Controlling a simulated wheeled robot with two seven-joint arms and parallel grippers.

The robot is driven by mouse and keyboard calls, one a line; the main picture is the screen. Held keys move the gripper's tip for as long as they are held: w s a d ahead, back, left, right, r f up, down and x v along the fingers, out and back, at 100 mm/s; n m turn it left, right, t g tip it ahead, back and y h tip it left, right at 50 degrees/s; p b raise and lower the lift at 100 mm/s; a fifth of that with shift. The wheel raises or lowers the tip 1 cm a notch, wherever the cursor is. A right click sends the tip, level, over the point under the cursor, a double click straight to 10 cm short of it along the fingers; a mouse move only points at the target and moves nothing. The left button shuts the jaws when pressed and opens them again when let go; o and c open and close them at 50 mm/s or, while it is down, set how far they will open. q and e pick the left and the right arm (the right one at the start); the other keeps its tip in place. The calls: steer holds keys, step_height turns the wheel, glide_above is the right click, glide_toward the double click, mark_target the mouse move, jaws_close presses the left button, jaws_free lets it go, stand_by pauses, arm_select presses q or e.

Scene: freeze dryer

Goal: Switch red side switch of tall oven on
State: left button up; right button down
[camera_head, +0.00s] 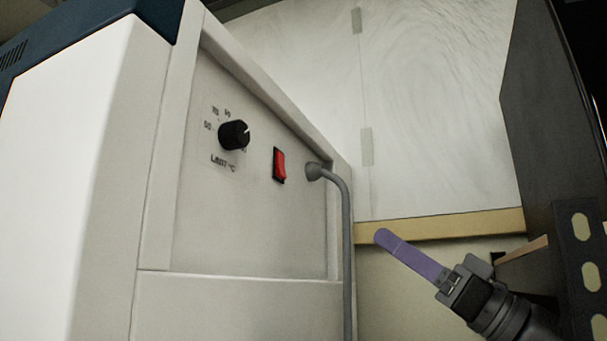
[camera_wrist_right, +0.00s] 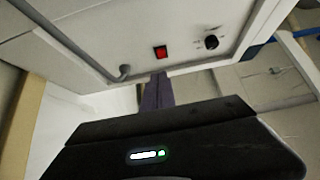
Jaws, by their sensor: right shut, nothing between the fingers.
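The tall oven (camera_head: 240,240) fills the left and middle of the head view, its side panel facing me. The red side switch (camera_head: 280,165) sits in a black frame on that panel, between a black dial and a grey cable. My right gripper (camera_head: 382,238) is in the lower right, its purple fingers shut and empty. It is to the right of the switch and lower, apart from the panel. In the right wrist view the red switch (camera_wrist_right: 160,52) appears just beyond the purple fingertips (camera_wrist_right: 158,76). My left gripper is not in view.
The black dial (camera_head: 234,134) is left of the switch. The grey cable (camera_head: 346,240) leaves the panel right of the switch and hangs down. A dark upright panel (camera_head: 550,110) stands at the far right. Open space lies between the oven and my right gripper.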

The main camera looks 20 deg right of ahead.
steer(key=p, duration=1.1)
glide_toward(285, 171)
steer(key=x, duration=0.4)
steer(key=shift+s+a+r, duration=0.1)
steer(key=shift+a+r, duration=0.1)
steer(key=shift+r, duration=0.2)
steer(key=shift+w+a+r+p, duration=0.2)
steer(key=shift+w+a+p, duration=0.05)
steer(key=shift+w+p, duration=0.2)
steer(key=shift+w+a, duration=0.1)
